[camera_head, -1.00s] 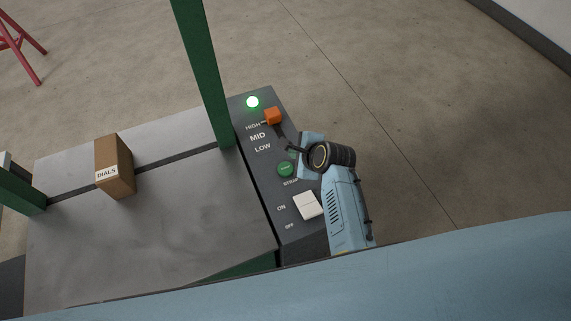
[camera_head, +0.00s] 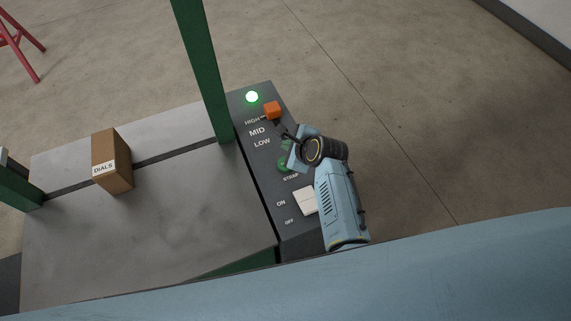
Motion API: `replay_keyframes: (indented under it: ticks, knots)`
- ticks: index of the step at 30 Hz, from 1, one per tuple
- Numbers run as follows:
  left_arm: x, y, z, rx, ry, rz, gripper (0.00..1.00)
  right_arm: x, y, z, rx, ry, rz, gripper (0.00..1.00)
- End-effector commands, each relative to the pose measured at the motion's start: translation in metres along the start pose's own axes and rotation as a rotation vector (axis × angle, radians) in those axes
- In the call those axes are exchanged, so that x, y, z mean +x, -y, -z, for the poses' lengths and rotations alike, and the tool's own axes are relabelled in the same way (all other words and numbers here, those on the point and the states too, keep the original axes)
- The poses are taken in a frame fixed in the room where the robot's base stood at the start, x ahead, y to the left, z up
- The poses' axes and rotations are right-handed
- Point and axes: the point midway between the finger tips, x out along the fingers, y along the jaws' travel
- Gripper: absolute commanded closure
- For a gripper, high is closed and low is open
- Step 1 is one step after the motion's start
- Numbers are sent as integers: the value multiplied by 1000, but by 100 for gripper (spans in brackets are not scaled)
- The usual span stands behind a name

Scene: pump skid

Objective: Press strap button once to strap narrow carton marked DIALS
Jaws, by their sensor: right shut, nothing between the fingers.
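The narrow carton marked DIALS (camera_head: 112,160) stands upright on the grey machine table (camera_head: 150,225), across the dark slot. The green strap button (camera_head: 283,166) is on the dark control panel (camera_head: 262,191), above the STRAP label, and is partly covered by my right gripper. My right gripper (camera_head: 284,136) is shut and empty, over the panel beside the lever and the button. I cannot tell whether it touches anything. My left gripper is not in view.
An orange-knobbed lever (camera_head: 271,110) points at HIGH. A green lamp (camera_head: 252,97) glows above it. A white ON/OFF switch (camera_head: 305,201) sits lower on the panel. A green post (camera_head: 203,75) rises beside the panel. Open floor lies to the right.

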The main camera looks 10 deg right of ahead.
Motion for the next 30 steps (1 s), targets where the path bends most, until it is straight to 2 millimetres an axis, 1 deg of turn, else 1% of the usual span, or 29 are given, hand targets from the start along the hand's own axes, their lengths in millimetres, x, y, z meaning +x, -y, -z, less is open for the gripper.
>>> replay_keyframes:
  ticks: [1,9,16,30]
  knots:
    - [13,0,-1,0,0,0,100,8,-6,7,-1,-1,-1,100]
    - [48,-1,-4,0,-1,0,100,27,-21,21,-1,-1,-1,100]
    - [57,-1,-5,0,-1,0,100,41,-30,30,0,-1,-2,100]
    - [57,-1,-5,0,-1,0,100,42,-31,31,0,0,-1,100]
